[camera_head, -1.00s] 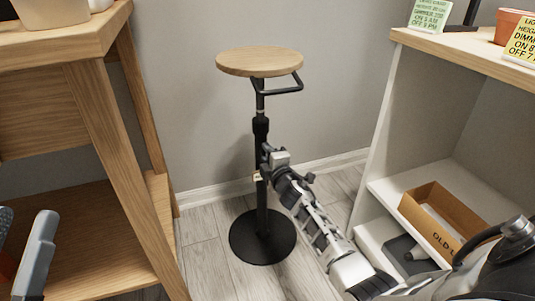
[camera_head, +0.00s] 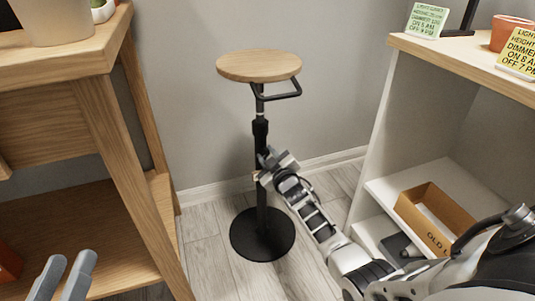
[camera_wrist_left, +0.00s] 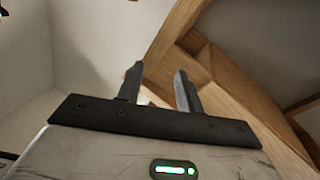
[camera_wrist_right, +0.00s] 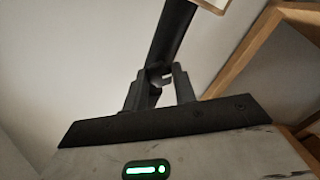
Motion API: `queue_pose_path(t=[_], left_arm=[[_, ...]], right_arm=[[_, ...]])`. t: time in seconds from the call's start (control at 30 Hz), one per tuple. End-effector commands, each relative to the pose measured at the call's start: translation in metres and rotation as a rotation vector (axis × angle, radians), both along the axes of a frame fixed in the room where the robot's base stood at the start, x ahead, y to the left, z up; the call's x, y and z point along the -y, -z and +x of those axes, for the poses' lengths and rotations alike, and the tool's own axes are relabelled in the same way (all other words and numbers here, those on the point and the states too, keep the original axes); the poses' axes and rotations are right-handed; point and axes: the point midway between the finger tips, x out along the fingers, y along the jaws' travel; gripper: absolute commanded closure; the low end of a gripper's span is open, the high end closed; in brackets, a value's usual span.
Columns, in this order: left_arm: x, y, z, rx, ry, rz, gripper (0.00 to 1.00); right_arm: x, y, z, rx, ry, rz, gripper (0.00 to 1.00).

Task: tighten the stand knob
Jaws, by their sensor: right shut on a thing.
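The stand has a round wooden top (camera_head: 259,66), a black column (camera_head: 260,135) and a round black base (camera_head: 263,235), standing upright on the floor. My right gripper (camera_head: 264,163) is at the middle of the column, at the knob's height, and largely hides the knob in the head view. In the right wrist view its fingers (camera_wrist_right: 160,76) are shut on the small dark stand knob (camera_wrist_right: 157,78), beside the black column (camera_wrist_right: 173,35). My left gripper (camera_head: 65,274) is at the lower left, away from the stand; the left wrist view shows its fingers (camera_wrist_left: 158,85) apart and empty.
A wooden shelf unit (camera_head: 110,110) stands on the left, close to my left gripper. A white shelf (camera_head: 400,110) on the right holds a cardboard box (camera_head: 432,215), note cards (camera_head: 427,20) and a terracotta pot (camera_head: 510,32). Bare floor surrounds the stand's base.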

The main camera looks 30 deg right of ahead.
Motion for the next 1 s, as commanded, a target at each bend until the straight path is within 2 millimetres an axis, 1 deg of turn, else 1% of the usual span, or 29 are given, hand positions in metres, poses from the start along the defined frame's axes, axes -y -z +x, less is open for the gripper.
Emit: queue_pose_path(t=[0.2,0.4,0.6,1.0], left_arm=[[0.002,0.008,-0.004,-0.075,0.008,-0.021,0.64],[0.002,0.015,-0.007,-0.119,0.014,-0.030,0.64],[0.002,0.016,-0.007,-0.128,0.014,-0.031,0.64],[0.002,0.016,-0.007,-0.131,0.013,-0.032,0.64]], right_arm=[[0.000,0.001,-0.001,0.028,0.000,0.130,0.96],[0.000,0.002,-0.001,0.044,-0.001,0.199,0.96],[0.000,0.002,-0.001,0.052,-0.001,0.231,0.96],[0.000,0.002,-0.001,0.054,0.000,0.235,0.96]])
